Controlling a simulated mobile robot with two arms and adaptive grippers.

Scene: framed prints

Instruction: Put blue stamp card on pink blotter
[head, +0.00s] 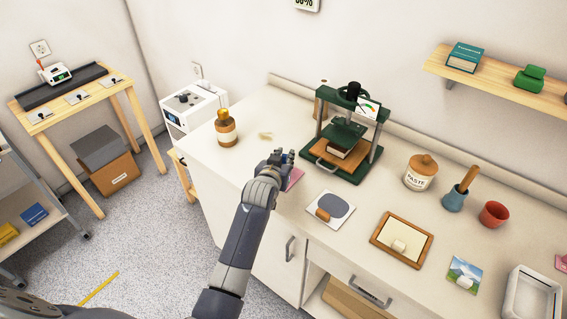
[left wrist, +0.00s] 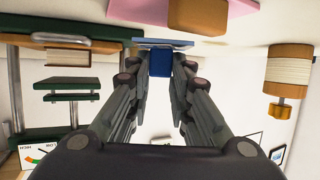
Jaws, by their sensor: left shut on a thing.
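My left gripper (head: 282,157) is over the back counter, left of the green press. In the left wrist view its fingers are shut on the blue block of the blue stamp card (left wrist: 160,62), whose flat light-blue edge shows just beyond the fingertips. In the head view the card is hidden behind my gripper. The pink blotter (head: 294,178) lies on the counter, partly covered by my gripper. It also shows in the left wrist view (left wrist: 135,10), with a brown block near it. I cannot tell whether card and blotter touch. My right gripper is not in view.
The green press (head: 345,135) stands close on the right. An amber bottle (head: 226,130) stands to the left. A white card with a grey patch and brown block (head: 343,205), a wooden-framed tray (head: 378,238) and a paste jar (head: 420,175) are further right.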

